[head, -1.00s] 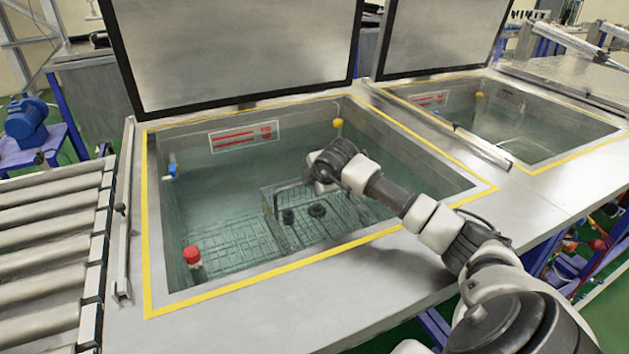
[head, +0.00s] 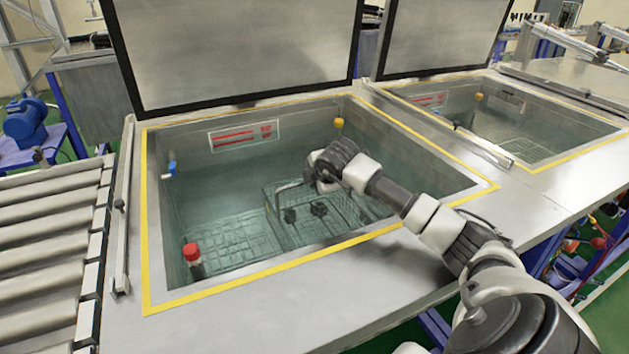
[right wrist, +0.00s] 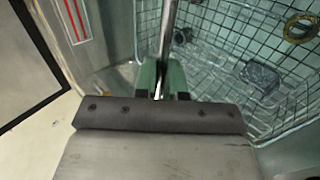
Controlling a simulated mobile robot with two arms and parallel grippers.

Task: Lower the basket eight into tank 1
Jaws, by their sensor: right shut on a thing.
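The wire basket (head: 275,222) hangs inside the near tank (head: 155,290), the one with the yellow border, in its right half. It has dark parts in it. My right gripper (head: 318,182) is low inside the tank, shut on the basket's handle. In the right wrist view, the green fingertips (right wrist: 160,78) pinch the metal handle bar (right wrist: 169,28), and the basket's wire wall (right wrist: 225,45) is behind it, with a dark part and a yellowish ring inside. I cannot tell whether the basket touches the tank floor. My left gripper is not in view.
The near tank's lid (head: 235,45) stands open behind it. A red-capped fitting (head: 191,252), a blue valve (head: 172,167) and a yellow float (head: 338,122) are in the tank. A second open tank (head: 490,125) is at right, a roller conveyor (head: 45,250) at left.

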